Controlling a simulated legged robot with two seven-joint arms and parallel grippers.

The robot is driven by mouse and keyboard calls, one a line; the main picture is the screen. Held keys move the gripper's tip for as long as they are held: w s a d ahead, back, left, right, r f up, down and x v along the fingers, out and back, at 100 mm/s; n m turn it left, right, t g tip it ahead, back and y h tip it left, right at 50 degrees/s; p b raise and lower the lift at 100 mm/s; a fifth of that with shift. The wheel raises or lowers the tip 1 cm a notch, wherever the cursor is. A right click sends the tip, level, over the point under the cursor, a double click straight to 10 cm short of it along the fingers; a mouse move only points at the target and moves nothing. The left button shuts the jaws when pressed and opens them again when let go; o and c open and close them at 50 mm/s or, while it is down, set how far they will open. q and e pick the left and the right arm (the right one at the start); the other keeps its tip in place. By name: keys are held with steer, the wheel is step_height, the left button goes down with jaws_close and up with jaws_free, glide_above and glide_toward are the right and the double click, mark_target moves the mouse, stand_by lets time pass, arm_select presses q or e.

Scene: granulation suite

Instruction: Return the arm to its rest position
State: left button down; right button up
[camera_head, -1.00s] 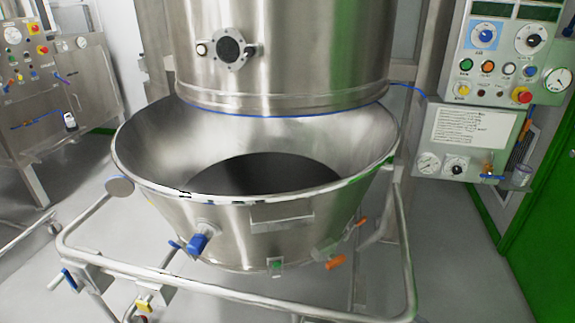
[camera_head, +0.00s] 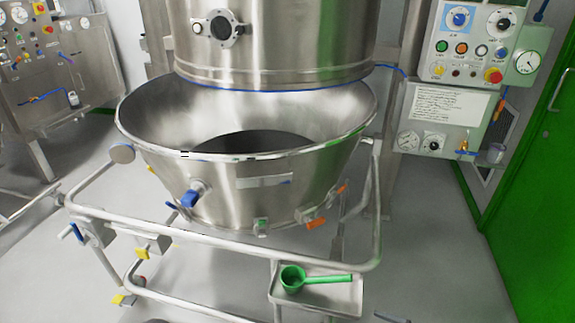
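Neither of my grippers shows clearly in the head view. A small dark shape at the bottom edge cannot be made out. The large steel bowl (camera_head: 240,185) stands open-topped on a tubular frame (camera_head: 230,249), below a steel cylinder (camera_head: 275,50). A green scoop (camera_head: 293,277) lies on a small metal tray (camera_head: 342,293) low on the right side of the frame. Its handle points right.
A control panel (camera_head: 477,45) with dials and buttons stands at the right, beside a green door (camera_head: 525,150). Another steel machine (camera_head: 50,75) stands at the left. Grey floor (camera_head: 430,240) is clear at the lower right.

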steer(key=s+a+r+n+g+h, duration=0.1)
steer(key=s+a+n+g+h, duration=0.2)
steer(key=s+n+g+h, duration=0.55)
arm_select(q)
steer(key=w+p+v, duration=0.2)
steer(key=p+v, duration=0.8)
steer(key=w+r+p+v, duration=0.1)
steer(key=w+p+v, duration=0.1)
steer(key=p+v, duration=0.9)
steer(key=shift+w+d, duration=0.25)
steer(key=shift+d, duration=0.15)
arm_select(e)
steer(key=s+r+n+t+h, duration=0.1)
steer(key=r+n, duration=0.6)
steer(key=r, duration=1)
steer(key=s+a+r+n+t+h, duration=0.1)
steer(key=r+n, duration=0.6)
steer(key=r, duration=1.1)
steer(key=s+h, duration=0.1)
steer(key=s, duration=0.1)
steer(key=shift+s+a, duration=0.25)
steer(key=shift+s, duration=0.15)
